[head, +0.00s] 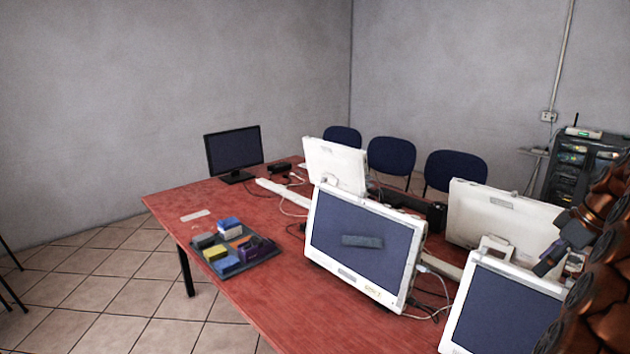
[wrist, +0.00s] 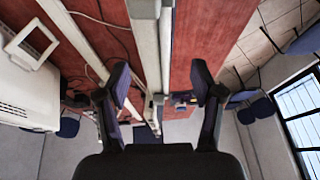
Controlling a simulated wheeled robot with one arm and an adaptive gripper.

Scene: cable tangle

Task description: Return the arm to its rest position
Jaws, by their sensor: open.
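My gripper (head: 558,240) is at the right of the head view, in front of the white monitors at the table's right end. Its dark fingers are apart and hold nothing. In the wrist view the two fingers of my gripper (wrist: 160,88) stand wide apart, with the red table (wrist: 215,40) and a white rail seen beyond them. My copper-coloured arm rises along the right edge of the head view, partly cut off by the frame.
White monitors (head: 362,245) stand on the red table (head: 290,300), close to my arm on the right. A tray (head: 262,256) with coloured boxes lies at the left. Loose cables (head: 432,305) run between the monitors. A server rack (head: 570,165) stands behind at right.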

